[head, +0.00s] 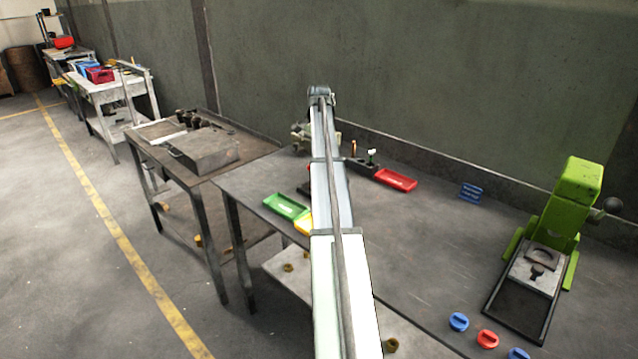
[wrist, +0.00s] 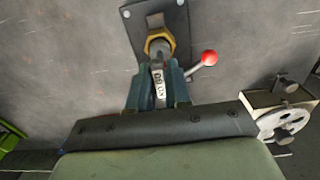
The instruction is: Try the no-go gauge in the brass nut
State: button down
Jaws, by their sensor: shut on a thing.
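In the wrist view, my gripper (wrist: 157,78) is shut on a grey gauge (wrist: 158,92) with dark lettering on its handle, too small to read surely. The brass nut (wrist: 151,56) sits at a dark mounting plate (wrist: 135,28), just beyond the fingertips. The gauge's round grey end lies over the nut's opening, in line with it. I cannot tell whether it touches the nut or has entered the thread. A lever with a red knob (wrist: 208,58) stands right of the nut. In the head view, my arm hides the gripper, gauge and nut.
A green tray (head: 287,206), yellow tray (head: 304,225) and red tray (head: 396,180) lie on the bench. A dark rack (head: 361,168) holds upright tools behind my arm. A green press (head: 566,205) stands at right, near blue and red discs (head: 488,339).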

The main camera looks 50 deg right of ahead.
jog(key=shift+r, duration=0.65)
jog(key=shift+r, duration=1.9)
